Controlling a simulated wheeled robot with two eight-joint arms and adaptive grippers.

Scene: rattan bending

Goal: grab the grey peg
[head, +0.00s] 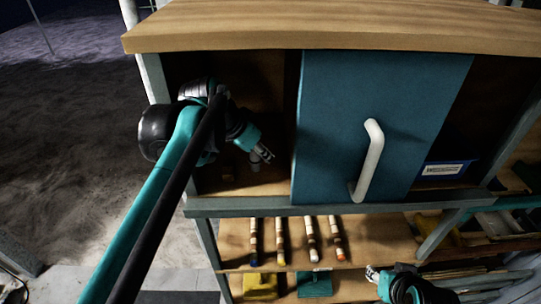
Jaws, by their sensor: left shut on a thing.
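My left gripper (263,153) reaches into the open left compartment of the cabinet. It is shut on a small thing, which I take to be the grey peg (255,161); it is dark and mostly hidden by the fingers. Another small brownish peg-like piece (228,173) stands on the compartment floor just left of it. My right gripper (372,273) is low at the bottom, in front of the lower shelf; its fingers are too small to read.
A blue sliding door (335,100) with a white handle (369,160) covers the middle. A blue box (445,170) sits in the right compartment. Several colour-tipped sticks (310,240), a yellow item (260,287) and a green item (315,284) lie below. The wooden top (330,25) overhangs.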

